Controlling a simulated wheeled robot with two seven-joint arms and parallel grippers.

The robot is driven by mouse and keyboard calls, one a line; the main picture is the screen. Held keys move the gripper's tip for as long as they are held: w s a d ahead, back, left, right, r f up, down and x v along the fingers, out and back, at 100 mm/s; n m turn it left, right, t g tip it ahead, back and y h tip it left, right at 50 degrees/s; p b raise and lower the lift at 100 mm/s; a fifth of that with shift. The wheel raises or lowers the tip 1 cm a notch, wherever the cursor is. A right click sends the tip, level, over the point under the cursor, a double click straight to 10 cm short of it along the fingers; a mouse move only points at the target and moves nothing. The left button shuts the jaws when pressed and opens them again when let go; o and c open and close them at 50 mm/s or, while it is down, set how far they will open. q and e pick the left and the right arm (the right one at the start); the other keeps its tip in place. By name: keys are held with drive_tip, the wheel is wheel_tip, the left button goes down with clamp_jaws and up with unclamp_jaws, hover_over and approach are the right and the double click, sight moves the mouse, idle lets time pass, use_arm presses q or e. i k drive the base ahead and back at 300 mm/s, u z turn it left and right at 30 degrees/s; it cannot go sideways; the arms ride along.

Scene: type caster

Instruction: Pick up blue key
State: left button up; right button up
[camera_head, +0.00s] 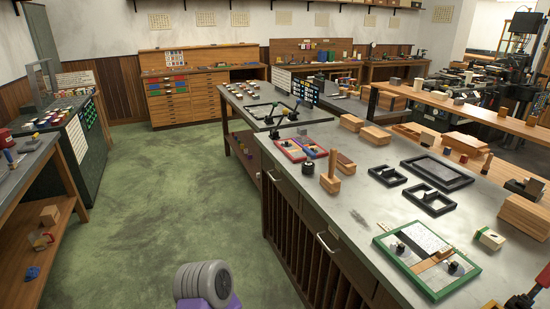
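I cannot make out a blue key for certain. Another blue item (32,273) lies on the lower shelf of the left bench. These are too small to identify. Neither of my grippers can be recognised in this view.
The near table also holds black frames (437,172), wooden blocks (375,135) and a green-rimmed tray (437,292). A left bench (22,165) stands across a clear green floor (150,190). A grey ribbed cylinder on a purple part shows at the bottom.

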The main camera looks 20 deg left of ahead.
sight(311, 154)
drive_tip(key=u, duration=1.4)
drive_tip(key=i, duration=3.05)
drive_tip(key=z, duration=2)
